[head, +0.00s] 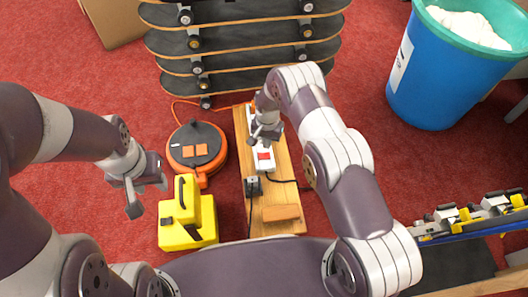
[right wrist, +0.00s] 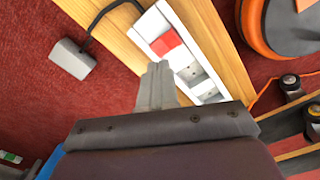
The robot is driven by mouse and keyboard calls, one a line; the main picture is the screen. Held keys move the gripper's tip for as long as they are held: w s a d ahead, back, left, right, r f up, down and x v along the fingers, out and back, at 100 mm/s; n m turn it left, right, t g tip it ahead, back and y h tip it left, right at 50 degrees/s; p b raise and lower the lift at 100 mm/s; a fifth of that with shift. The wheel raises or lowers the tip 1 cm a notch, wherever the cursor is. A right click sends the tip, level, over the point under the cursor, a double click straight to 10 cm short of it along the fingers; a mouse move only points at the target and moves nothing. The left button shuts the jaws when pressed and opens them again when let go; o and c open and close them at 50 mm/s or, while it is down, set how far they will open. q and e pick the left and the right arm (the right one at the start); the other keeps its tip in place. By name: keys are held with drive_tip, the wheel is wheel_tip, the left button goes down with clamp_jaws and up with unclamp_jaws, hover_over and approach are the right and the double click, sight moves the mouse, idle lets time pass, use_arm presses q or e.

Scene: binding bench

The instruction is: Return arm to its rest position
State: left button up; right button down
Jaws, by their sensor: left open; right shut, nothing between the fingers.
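My right arm reaches over a wooden board (head: 285,195) in the head view. My right gripper (head: 264,136) is above the white power strip (head: 264,166) on that board. In the right wrist view the right gripper's fingers (right wrist: 157,82) are shut together with nothing between them, just beside the strip's red switch (right wrist: 165,43). Whether the fingertips touch the strip cannot be told. My left gripper (head: 149,193) is open and empty, left of the orange cable reel and above the carpet.
A grey plug (head: 253,186) with a cable lies at the board's left edge. The orange cable reel (head: 190,168) and a yellow case (head: 184,236) stand left of it. Stacked skateboards (head: 245,45) are behind, a blue bin (head: 435,80) back right.

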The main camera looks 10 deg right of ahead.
use_arm(q)
drive_tip(key=shift+r, duration=0.55)
use_arm(e)
drive_tip(key=shift+r, duration=0.7)
drive_tip(key=s+n+g, duration=0.1)
drive_tip(key=s+n, duration=0.2)
drive_tip(key=s, duration=0.2)
drive_tip(key=s+d+r+n+t+p, duration=0.1)
drive_tip(key=s+d+r+p, duration=0.15)
drive_tip(key=s+r, duration=0.65)
drive_tip(key=s+d+r+n+p, duration=0.1)
drive_tip(key=s+d+r+p, duration=0.2)
drive_tip(key=r, duration=1.1)
drive_tip(key=s+d+r+n+t+p, duration=0.1)
drive_tip(key=s+d+r+p, duration=0.15)
drive_tip(key=s+r, duration=0.7)
use_arm(q)
wheel_tip(320, 180, up, 47)
drive_tip(key=p, duration=3.9)
use_arm(e)
wheel_tip(320, 180, up, 42)
drive_tip(key=w, duration=0.2)
drive_tip(key=shift+a, duration=0.3)
use_arm(q)
drive_tip(key=shift+f, duration=0.1)
use_arm(e)
drive_tip(key=shift+f, duration=0.1)
